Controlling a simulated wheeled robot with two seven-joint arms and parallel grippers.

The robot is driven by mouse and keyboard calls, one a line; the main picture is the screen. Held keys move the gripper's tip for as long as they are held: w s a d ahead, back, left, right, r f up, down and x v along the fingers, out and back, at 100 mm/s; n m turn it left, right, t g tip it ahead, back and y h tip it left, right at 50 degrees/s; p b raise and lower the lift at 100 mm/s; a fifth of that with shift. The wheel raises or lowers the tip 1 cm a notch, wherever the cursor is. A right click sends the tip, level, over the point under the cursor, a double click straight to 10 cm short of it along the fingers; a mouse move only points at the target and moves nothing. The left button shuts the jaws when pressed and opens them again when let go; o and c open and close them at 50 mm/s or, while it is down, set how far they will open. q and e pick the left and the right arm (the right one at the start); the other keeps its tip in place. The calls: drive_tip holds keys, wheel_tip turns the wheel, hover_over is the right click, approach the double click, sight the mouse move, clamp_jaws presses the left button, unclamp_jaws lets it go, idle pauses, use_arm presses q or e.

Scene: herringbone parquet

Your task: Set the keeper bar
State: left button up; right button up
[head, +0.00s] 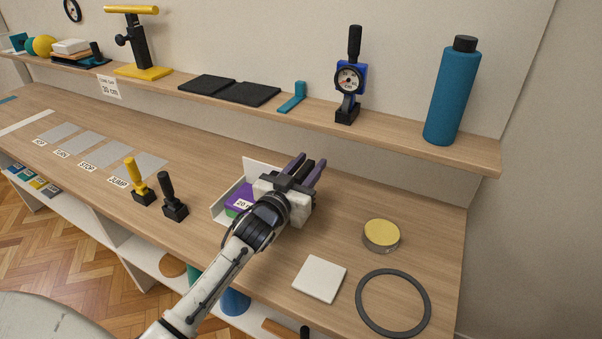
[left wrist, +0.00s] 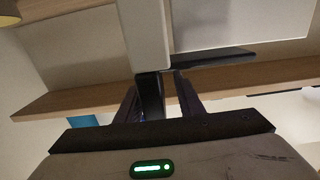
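My left gripper (head: 306,166) is over the workbench, beside a white corner-shaped holder (head: 263,168). Its two purple fingers are closed around a dark bar (head: 302,170), which may be the keeper bar. The dark bar also shows between the fingers in the left wrist view (left wrist: 151,96), close to a pale upright piece (left wrist: 146,35). The holder has purple and green blocks (head: 238,197) in it and a label reading "20", partly covered by my gripper. Whether the bar touches the holder is hidden. My right gripper is not in view.
A yellow-topped tin (head: 381,235), a white square tile (head: 320,279) and a dark ring (head: 393,302) lie to the right. Yellow (head: 138,181) and black (head: 172,195) handled tools stand left. A shelf (head: 400,137) above carries a dial gauge (head: 349,78) and a blue bottle (head: 453,92).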

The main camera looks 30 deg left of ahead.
use_arm(q)
drive_tip(key=s, duration=0.9)
drive_tip(key=shift+s+d, duration=0.3)
